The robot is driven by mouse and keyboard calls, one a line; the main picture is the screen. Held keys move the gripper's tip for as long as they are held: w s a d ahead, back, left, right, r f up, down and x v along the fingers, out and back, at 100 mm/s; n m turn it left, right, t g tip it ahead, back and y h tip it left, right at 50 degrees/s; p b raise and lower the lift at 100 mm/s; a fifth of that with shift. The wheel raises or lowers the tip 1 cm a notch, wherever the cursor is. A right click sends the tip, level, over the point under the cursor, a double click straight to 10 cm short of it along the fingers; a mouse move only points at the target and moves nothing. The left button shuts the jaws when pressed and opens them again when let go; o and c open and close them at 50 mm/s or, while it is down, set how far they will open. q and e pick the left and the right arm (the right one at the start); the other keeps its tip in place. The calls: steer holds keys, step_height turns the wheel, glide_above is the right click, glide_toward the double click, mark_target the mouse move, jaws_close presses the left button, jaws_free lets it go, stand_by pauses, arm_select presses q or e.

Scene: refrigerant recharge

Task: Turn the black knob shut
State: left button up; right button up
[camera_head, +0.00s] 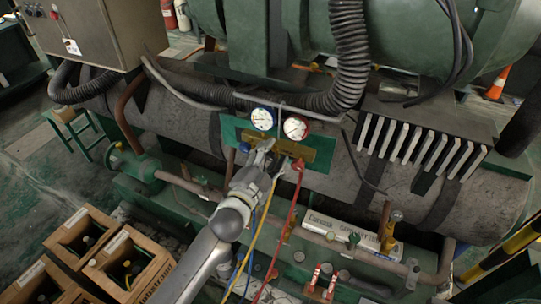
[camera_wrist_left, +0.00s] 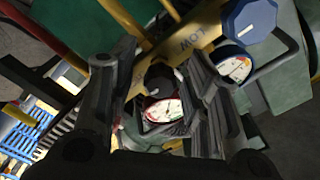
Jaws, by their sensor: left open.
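The manifold, a yellow block (camera_head: 314,141) on a green plate, carries a blue-rimmed gauge (camera_head: 263,118) and a red-rimmed gauge (camera_head: 296,127). My left gripper (camera_head: 265,158) is in front of the manifold, below the gauges, and hides part of it. In the left wrist view, a dark round knob (camera_wrist_left: 160,76) shows between the open fingers of this gripper (camera_wrist_left: 158,85), next to the red-rimmed gauge (camera_wrist_left: 164,110). I cannot tell whether the fingers touch it. A blue knob (camera_wrist_left: 249,18) is outside the fingers, at the upper right. My right gripper is out of view.
A yellow hose (camera_head: 259,230) and a red hose (camera_head: 289,223) hang below the manifold, close to my left arm. A ribbed black hose (camera_head: 350,50) is above. Wooden crates (camera_head: 128,262) stand on the floor at lower left. Pipes and valves run below the large tank (camera_head: 480,205).

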arm_select(q)
steer(key=v, duration=1.2)
steer(key=shift+f, duration=0.1)
steer(key=s+a+f+n+g+y, duration=0.2)
steer(key=s+a+f, duration=0.1)
steer(key=f, duration=0.9)
steer(key=s+a+f+n+g+y+b, duration=0.1)
steer(key=s+a+f+n+g, duration=0.2)
steer(key=f, duration=1)
steer(key=s+a+f+n+g+y, duration=0.2)
steer(key=s+a+f, duration=0.15)
steer(key=f, duration=0.85)
steer(key=s+a+f+n+g, duration=0.2)
steer(key=s+f, duration=0.5)
steer(key=s, duration=0.3)
steer(key=s+a+f+n+g+y+b, duration=0.1)
steer(key=s+a+f+n+g, duration=0.1)
steer(key=s+f, duration=0.5)
steer(key=s+a+f+n+g+y, duration=0.1)
steer(key=s+a+f+g, duration=0.2)
steer(key=s+f, duration=0.4)
steer(key=s+g, duration=0.1)
steer(key=s, duration=0.7)
steer(key=shift+a+n, duration=0.4)
